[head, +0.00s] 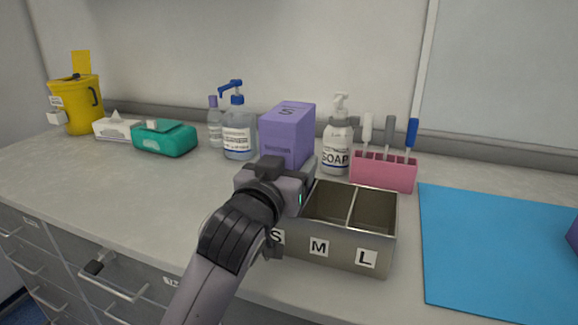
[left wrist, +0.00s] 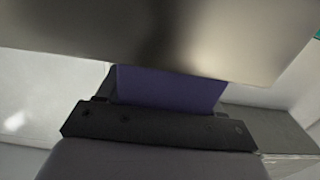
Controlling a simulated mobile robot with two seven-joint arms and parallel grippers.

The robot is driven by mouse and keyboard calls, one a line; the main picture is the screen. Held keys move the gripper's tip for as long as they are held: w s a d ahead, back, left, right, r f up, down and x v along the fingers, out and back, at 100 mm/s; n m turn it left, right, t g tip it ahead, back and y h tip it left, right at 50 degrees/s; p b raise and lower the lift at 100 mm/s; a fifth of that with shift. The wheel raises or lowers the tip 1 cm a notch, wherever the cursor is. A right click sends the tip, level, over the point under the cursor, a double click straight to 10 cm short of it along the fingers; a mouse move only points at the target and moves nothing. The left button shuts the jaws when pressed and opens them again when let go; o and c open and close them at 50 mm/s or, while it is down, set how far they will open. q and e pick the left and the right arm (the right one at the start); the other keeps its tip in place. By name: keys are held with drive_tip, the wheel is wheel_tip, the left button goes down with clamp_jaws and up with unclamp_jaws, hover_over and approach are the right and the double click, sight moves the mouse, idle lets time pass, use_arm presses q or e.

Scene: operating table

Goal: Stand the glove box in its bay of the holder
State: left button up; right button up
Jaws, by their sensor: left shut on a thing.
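The purple glove box (head: 286,131), marked S on its top, is upright in the head view, at the left end of the holder. The metal holder (head: 340,252) has bays labelled S, M and L; the M and L bays look empty. My left gripper (head: 298,176) is shut on the glove box from the front, above the S end. The gripper and arm hide the box's lower part and the S bay, so I cannot tell how far the box is inside. In the left wrist view the purple box (left wrist: 170,88) shows beyond the dark gripper bar (left wrist: 160,127).
Behind the holder stand a soap bottle (head: 337,146), a pink rack (head: 384,171) with brushes and a blue-pump bottle (head: 238,139). A blue mat (head: 490,245) lies right. A teal pack (head: 164,138), tissue box (head: 116,128) and yellow bin (head: 76,104) stand left.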

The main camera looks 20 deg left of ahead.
use_arm(q)
drive_tip(key=shift+f, duration=0.55)
drive_tip(key=o, duration=1.3)
drive_tip(key=shift+c, duration=0.2)
use_arm(e)
drive_tip(key=shift+f, duration=0.2)
use_arm(q)
drive_tip(key=shift+r, duration=0.55)
drive_tip(key=s+p, duration=0.4)
drive_tip(key=s, duration=0.8)
drive_tip(key=shift+a, duration=0.15)
use_arm(e)
drive_tip(key=r, duration=0.3)
drive_tip(key=shift+s+d, duration=0.3)
drive_tip(key=shift+d, duration=0.1)
